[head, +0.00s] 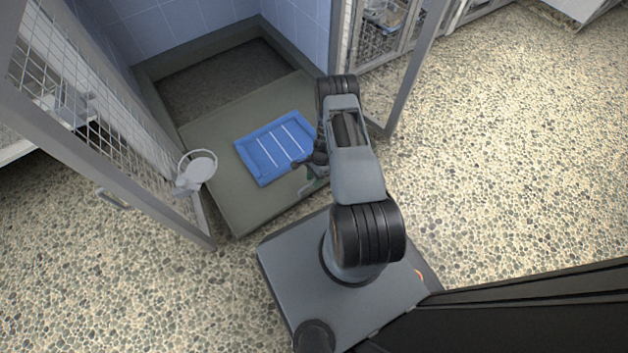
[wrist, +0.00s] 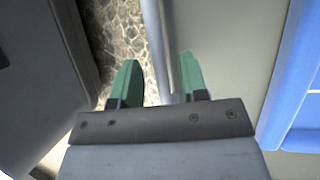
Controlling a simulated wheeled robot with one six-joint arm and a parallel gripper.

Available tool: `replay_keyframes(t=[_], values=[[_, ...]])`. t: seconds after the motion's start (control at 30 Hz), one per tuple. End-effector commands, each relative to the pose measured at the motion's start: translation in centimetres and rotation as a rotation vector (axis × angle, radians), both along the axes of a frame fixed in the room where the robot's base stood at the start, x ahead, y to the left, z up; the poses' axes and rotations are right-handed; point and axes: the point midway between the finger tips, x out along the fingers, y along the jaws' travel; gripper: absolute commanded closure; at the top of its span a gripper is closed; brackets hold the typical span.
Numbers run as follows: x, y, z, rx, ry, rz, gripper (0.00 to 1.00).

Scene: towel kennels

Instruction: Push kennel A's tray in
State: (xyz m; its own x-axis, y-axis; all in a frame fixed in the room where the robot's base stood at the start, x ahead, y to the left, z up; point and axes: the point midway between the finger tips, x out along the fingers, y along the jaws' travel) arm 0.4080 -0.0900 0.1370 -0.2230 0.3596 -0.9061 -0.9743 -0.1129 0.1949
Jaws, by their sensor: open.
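The kennel's tray (head: 225,205) is a grey-green flat panel reaching out of the tiled kennel toward me, with a dark recess behind it. A blue mat (head: 275,148) with white lines lies on it. No letter is visible on the kennel. My gripper (head: 313,184) is low by the tray's front edge, to the right of the mat, partly hidden by my arm. In the wrist view my gripper's green fingers (wrist: 158,76) are apart with nothing held. The tray's pale front rim (wrist: 158,45) shows between them; contact cannot be told. The mat (wrist: 294,85) is at right.
An open mesh door (head: 75,95) with a round bowl (head: 198,165) on it stands at left. Another mesh panel with a grey frame (head: 408,85) stands to the right of the opening. Pebbled floor (head: 510,160) is clear at right and lower left.

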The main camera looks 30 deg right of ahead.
Motion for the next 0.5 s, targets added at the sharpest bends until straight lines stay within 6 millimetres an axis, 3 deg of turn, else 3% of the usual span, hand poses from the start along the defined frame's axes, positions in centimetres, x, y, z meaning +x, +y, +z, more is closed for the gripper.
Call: replay_keyframes(t=[0.33,0.5], values=[[-0.04,0.08,-0.18,0.0,0.0,0.001,0.61],[-0.05,0.08,-0.18,0.0,0.0,0.0,0.77]])
